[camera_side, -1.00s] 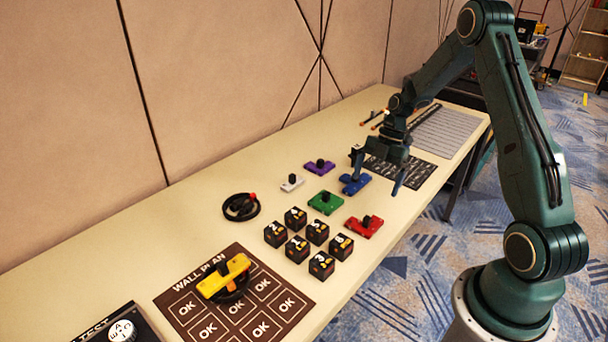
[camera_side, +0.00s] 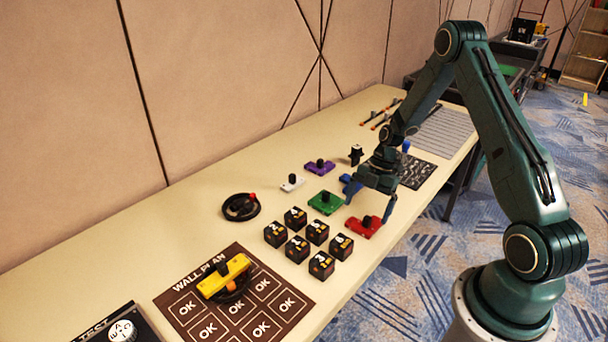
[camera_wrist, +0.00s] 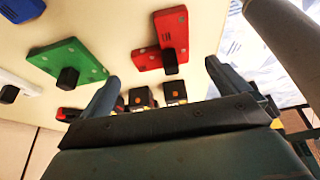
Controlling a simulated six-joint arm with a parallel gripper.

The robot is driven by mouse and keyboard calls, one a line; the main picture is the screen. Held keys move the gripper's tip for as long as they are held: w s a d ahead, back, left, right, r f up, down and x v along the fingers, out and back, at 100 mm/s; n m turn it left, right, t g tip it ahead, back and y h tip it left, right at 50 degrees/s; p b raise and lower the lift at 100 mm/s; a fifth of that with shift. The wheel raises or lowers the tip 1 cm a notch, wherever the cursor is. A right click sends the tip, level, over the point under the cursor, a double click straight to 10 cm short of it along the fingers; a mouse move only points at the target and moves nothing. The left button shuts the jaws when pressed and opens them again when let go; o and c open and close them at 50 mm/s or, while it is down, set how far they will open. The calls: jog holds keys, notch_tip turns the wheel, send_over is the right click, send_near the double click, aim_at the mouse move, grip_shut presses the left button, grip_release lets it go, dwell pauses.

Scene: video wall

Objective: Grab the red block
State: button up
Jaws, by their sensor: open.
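The red block (camera_side: 355,229), a flat piece with a black knob on top, lies near the table's front edge in the side view. It also shows in the wrist view (camera_wrist: 173,25), ahead of and roughly between my fingers. My gripper (camera_side: 370,205) is open and empty, pointing down above and just behind the red block. In the wrist view my gripper (camera_wrist: 162,78) has its fingers spread, with nothing between them. The green block (camera_side: 325,203) lies to the left of the red one, and the blue block (camera_side: 347,186) is partly hidden behind my gripper.
Several black cubes (camera_side: 320,265) stand left of and in front of the red block. A purple block (camera_side: 319,167), a white block (camera_side: 291,184) and a dark wheel (camera_side: 240,207) lie farther back. A yellow block (camera_side: 224,278) sits on the WALL PLAN mat (camera_side: 190,311).

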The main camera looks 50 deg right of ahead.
aim_at(361, 225)
jog(key=shift+x, duration=2.15)
jog(key=shift+s, duration=0.1)
jog(key=c, duration=1.2)
jog(key=shift+r, duration=0.2)
notch_tip(361, 225, up, 20)
jog(key=shift+f, duration=0.1)
